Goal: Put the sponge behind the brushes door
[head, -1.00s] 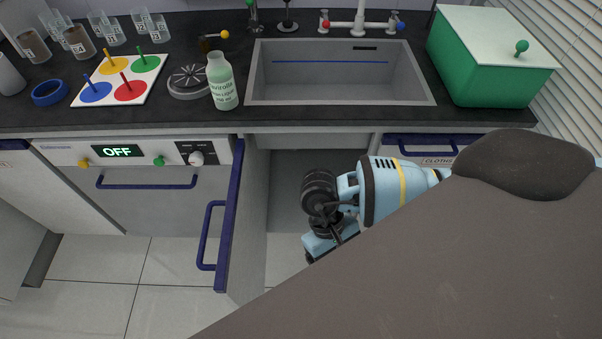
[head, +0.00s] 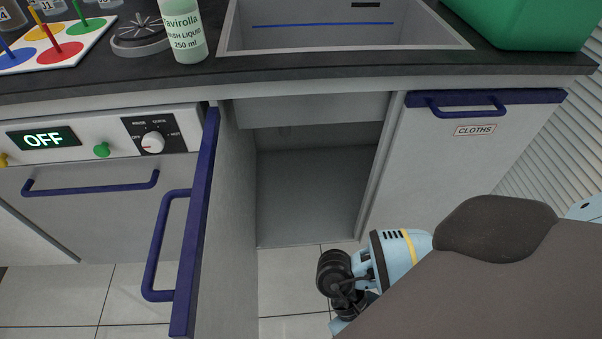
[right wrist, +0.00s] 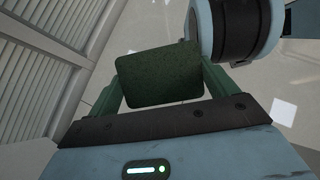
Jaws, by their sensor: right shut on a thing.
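The dark green sponge (right wrist: 158,78) shows in the right wrist view, between the two green fingers of my right gripper (right wrist: 160,88), which is shut on it. In the head view my right arm comes in from the right, its lower part in front of the cabinets; the fingers and sponge cannot be made out there. A door with a blue edge (head: 196,220) stands open toward me left of the under-sink cabinet (head: 308,195), which looks empty. No label shows on this door, so I cannot tell whether it is the brushes door. My left gripper is not in view.
A shut door labelled CLOTHS (head: 470,150) is right of the opening. An appliance reading OFF (head: 90,170) is left of the open door. The sink (head: 345,30), a liquid bottle (head: 184,30) and a green box (head: 530,20) are above. Floor below the opening is partly clear.

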